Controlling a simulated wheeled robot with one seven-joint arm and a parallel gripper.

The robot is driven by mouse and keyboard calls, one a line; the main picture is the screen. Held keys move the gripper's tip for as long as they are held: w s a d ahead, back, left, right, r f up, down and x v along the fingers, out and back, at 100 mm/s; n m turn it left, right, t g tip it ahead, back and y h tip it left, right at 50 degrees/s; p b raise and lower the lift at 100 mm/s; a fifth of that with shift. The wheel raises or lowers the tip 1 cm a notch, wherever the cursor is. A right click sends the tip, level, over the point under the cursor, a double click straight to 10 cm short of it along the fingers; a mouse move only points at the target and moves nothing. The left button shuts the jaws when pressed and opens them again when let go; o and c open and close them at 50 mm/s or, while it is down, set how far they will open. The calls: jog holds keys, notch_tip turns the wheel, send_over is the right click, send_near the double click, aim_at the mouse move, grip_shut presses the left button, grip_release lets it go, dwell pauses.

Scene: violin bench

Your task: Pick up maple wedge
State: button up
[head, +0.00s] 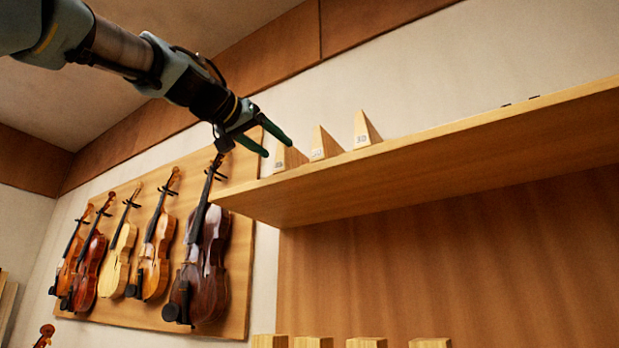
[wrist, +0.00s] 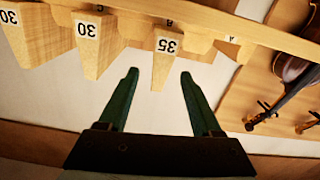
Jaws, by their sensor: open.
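Three pale maple wedges stand in a row on a wooden shelf (head: 450,150) in the head view: a left one (head: 291,159), a middle one (head: 325,145) and a right one (head: 367,130). They show upside down in the wrist view, where the wedge labelled 35 (wrist: 160,72) lies in line with the gap between my fingertips. The wedges labelled 30 are beside it, one nearer (wrist: 93,55) and one farther left (wrist: 35,45). My gripper (head: 278,148) is open and empty at the leftmost wedge, its fingers pointing toward it. I cannot tell whether they touch.
Several violins (head: 204,255) hang on a wooden board (head: 245,300) left of the shelf. Small dark items (head: 520,101) lie farther right on the shelf. Several wooden block tops (head: 366,342) show at the bottom edge. The shelf right of the wedges looks mostly clear.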

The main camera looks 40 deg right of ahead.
aim_at(295, 161)
jog(key=p+x, duration=0.1)
jog(key=x, duration=0.3)
jog(key=shift+w+d+p, duration=0.1)
jog(key=shift+d+p, duration=0.15)
jog(key=shift+p, duration=0.1)
jog(key=p+x, duration=0.3)
jog(key=x, duration=0.2)
jog(key=shift+r, duration=0.2)
jog(key=shift+f, duration=0.1)
grip_shut()
